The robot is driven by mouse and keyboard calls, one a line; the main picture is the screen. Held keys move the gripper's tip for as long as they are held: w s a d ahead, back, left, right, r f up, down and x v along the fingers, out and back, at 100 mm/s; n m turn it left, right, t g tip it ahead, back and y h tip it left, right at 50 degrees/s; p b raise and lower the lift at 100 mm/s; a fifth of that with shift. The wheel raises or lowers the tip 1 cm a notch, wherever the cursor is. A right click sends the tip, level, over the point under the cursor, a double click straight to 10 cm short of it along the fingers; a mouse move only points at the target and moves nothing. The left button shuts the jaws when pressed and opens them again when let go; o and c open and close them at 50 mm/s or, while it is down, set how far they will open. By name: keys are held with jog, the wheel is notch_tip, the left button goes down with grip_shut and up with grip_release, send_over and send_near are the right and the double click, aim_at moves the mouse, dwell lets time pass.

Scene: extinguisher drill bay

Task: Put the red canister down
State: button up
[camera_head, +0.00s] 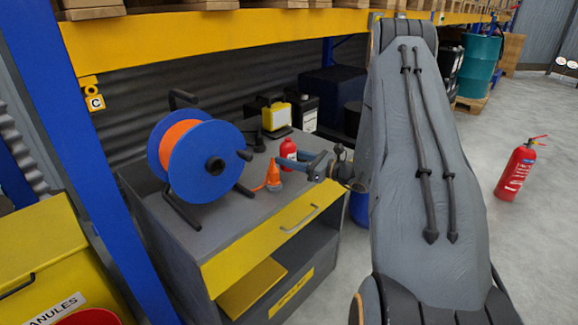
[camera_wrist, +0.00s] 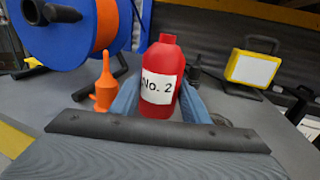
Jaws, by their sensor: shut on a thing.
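The red canister (camera_wrist: 158,88) is a small red bottle with a white label reading "No. 2". It stands upright between the two blue-grey fingers of my gripper (camera_wrist: 158,100) in the wrist view. In the head view the red canister (camera_head: 288,150) shows over the grey cabinet top (camera_head: 240,213), with my gripper (camera_head: 300,165) reaching in from the right. My gripper is shut on it. Its base is hidden by my gripper, so I cannot tell whether it touches the top.
An orange oil can (camera_head: 273,177) stands just left of the canister. A blue cable reel (camera_head: 215,160) with orange cable fills the left of the top. A yellow work lamp (camera_head: 277,117) stands behind. A fire extinguisher (camera_head: 516,170) stands on the floor at right.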

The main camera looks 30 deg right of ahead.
jog(key=shift+f, duration=1.7)
jog(key=shift+f, duration=0.15)
jog(key=o, duration=1.3)
